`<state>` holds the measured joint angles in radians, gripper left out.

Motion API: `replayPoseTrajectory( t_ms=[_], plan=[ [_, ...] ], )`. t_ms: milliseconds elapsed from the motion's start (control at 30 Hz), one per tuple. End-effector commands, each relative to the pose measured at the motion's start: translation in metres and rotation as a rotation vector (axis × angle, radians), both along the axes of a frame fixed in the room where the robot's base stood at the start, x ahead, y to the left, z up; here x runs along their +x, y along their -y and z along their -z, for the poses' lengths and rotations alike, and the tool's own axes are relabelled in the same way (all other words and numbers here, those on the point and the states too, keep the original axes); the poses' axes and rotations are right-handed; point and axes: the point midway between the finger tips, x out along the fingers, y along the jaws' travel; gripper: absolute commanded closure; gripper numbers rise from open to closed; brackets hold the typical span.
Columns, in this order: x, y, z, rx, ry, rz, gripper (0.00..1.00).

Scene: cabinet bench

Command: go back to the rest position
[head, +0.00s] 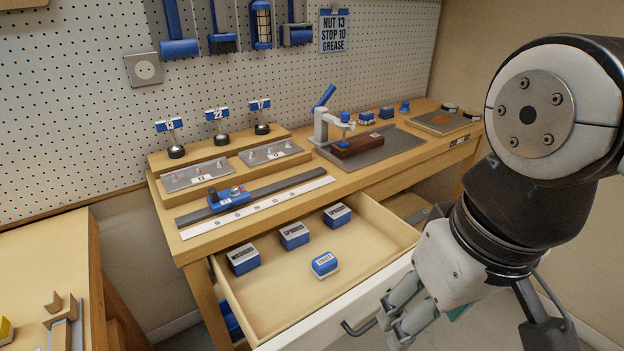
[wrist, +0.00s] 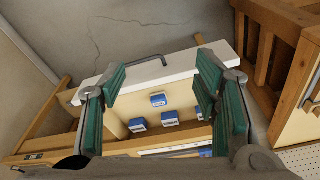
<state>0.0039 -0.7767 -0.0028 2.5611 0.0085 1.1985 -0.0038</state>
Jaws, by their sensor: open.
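My gripper (head: 408,308) is at the lower right of the head view, by the front of the open drawer. In the wrist view my gripper (wrist: 158,92) shows its two green-padded fingers spread apart with nothing between them. The drawer (head: 372,238) is pulled out from the bench and holds several small blue boxes with white labels. One box (head: 325,264) sits apart, nearer the drawer front. The drawer's dark handle (head: 359,328) lies just left of my fingers in the head view; whether they touch it cannot be told there. The handle also shows in the wrist view (wrist: 150,60).
The bench top (head: 390,172) carries a small press (head: 330,125), a sliding gauge (head: 228,198) and stands with number tags. A pegboard (head: 290,75) with hanging tools is behind. Another wooden bench (head: 50,245) stands at the left. Open floor lies in front of the drawer.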

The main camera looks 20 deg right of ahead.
Motion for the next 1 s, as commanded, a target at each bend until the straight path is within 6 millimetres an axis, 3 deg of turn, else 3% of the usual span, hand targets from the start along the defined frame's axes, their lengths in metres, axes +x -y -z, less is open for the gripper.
replayPoseTrajectory(
  t_ms=[167, 400, 600, 733, 1000],
  plan=[
    [0.0, 0.001, -0.017, -0.002, 0.021, -0.001, 0.44],
    [0.0, 0.003, -0.078, -0.01, 0.114, -0.001, 0.44],
    [0.0, 0.004, -0.115, -0.015, 0.18, -0.002, 0.44],
    [0.0, 0.004, -0.125, -0.016, 0.202, -0.002, 0.44],
    [0.002, 0.004, -0.125, -0.017, 0.207, -0.003, 0.44]
  ],
)
